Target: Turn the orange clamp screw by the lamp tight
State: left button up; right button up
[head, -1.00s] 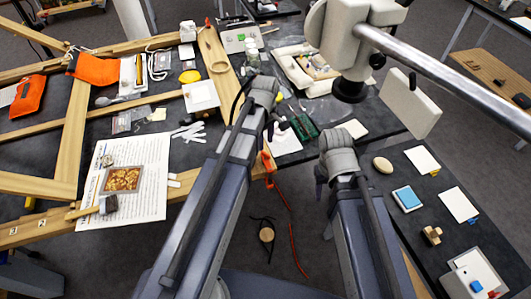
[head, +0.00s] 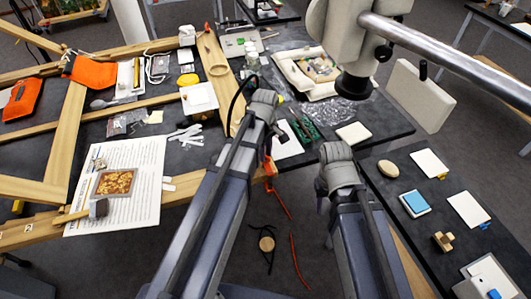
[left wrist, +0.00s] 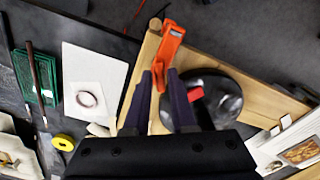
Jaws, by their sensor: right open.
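An orange clamp (left wrist: 170,45) is at the end of a wooden beam in the left wrist view. It also shows in the head view (head: 268,168), just right of my left arm. My left gripper (left wrist: 160,80) has its two dark fingers apart, with the clamp's lower orange end between and just beyond the tips. I cannot tell if they touch it. A dark round object (left wrist: 216,98) with a small red part lies right of the fingers; I cannot tell if it belongs to the lamp. My right gripper (head: 322,190) hangs right of the clamp, mostly hidden by its wrist.
A wooden frame (head: 66,135) bears a printed sheet (head: 140,205) with a gilt fragment (head: 115,182). A thick pale instrument head (head: 352,85) on a chrome arm (head: 450,65) overhangs the right. A dark side table (head: 395,235) holds cards and blocks. Red and black cords lie on the floor.

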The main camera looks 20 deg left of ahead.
pick_arm(q)
grip_shut()
jog(key=shift+m, duration=0.3)
